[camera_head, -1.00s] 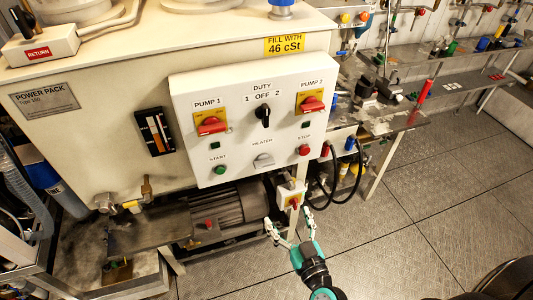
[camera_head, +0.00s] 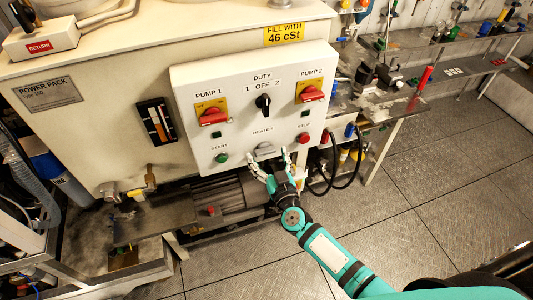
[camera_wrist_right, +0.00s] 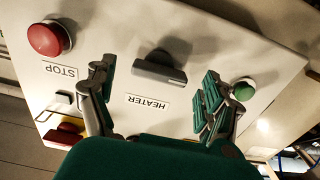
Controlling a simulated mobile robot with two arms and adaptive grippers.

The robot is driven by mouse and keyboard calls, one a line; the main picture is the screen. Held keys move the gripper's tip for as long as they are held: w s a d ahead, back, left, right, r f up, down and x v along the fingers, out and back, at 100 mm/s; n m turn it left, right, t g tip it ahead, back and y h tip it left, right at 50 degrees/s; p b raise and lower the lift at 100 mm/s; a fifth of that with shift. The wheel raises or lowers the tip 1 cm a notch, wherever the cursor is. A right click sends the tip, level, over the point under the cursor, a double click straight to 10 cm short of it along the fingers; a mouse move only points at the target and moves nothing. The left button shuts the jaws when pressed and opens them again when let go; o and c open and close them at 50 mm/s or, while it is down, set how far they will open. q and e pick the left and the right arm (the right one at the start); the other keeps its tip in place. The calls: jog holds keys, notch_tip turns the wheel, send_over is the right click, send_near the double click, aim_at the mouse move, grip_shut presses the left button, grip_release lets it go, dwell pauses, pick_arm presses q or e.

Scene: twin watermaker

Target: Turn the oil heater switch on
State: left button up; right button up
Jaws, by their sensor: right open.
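The heater switch (camera_head: 264,149) is a grey knob under the HEATER label on the white control panel (camera_head: 185,105) in the head view. In the right wrist view the switch (camera_wrist_right: 158,69) shows upside down, its bar roughly level with a slight tilt. My right gripper (camera_head: 268,164) is open just below the switch. In the wrist view its fingers (camera_wrist_right: 150,93) are apart, one on each side of the HEATER label, with the knob beyond them and nothing held. I cannot tell the exact gap to the panel. My left gripper is not in view.
The green START button (camera_head: 222,158) and red STOP button (camera_head: 303,138) flank the switch. The black DUTY knob (camera_head: 263,104) and two red pump switches are above. A motor (camera_head: 226,194) sits below the panel. Floor (camera_head: 400,220) is clear to the right.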

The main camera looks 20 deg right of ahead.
jog(key=shift+w, duration=0.65)
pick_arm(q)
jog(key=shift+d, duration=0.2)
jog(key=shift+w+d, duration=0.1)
pick_arm(e)
jog(key=c, duration=1.2)
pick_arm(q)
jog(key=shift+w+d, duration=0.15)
